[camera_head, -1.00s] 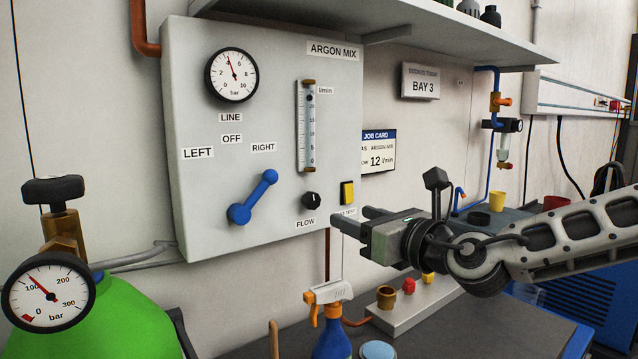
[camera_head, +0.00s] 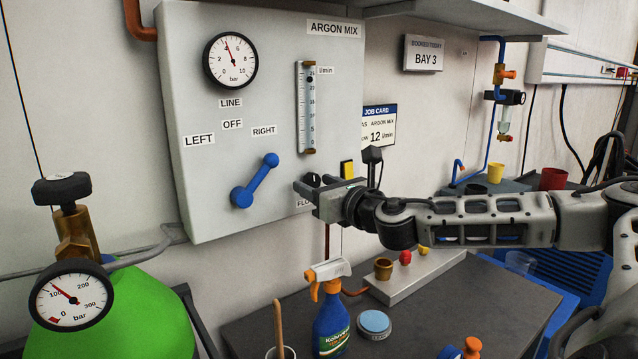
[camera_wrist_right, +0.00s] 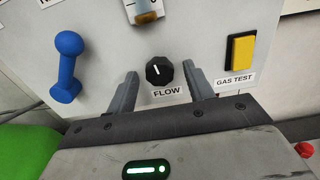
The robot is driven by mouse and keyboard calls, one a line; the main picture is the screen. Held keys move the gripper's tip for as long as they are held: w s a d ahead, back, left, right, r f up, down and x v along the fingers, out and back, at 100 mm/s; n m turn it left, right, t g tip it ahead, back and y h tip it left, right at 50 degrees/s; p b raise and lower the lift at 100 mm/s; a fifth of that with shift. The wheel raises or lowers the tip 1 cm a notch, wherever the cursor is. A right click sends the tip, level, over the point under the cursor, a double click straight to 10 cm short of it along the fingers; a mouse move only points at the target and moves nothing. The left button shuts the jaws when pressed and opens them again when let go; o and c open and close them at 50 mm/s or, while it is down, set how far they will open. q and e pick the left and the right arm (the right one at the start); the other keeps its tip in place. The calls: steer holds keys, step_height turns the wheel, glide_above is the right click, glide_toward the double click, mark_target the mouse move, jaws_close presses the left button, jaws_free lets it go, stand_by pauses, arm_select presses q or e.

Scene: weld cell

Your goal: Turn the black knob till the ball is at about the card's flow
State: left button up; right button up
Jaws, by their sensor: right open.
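The black FLOW knob (camera_wrist_right: 159,71) sits on the grey panel, between the open fingers of my right gripper (camera_wrist_right: 160,88) in the wrist view, with a gap on each side. In the head view the right gripper (camera_head: 307,188) is at the panel and partly hides the knob (camera_head: 312,179). The flow tube (camera_head: 306,110) stands above the knob; its dark ball (camera_head: 310,79) is near the top, above the 20 mark. The job card (camera_head: 379,126) reads ARGON MIX, 12 l/min. My left gripper is not in view.
A blue lever (camera_head: 255,181) points up toward RIGHT, left of the knob. The yellow GAS TEST button (camera_wrist_right: 240,52) is close to the gripper's right. Below are a spray bottle (camera_head: 331,314) and a grey block with coloured fittings (camera_head: 420,278).

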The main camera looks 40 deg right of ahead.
steer(key=c, duration=1)
steer(key=shift+o, duration=0.2)
steer(key=shift+m, duration=0.3)
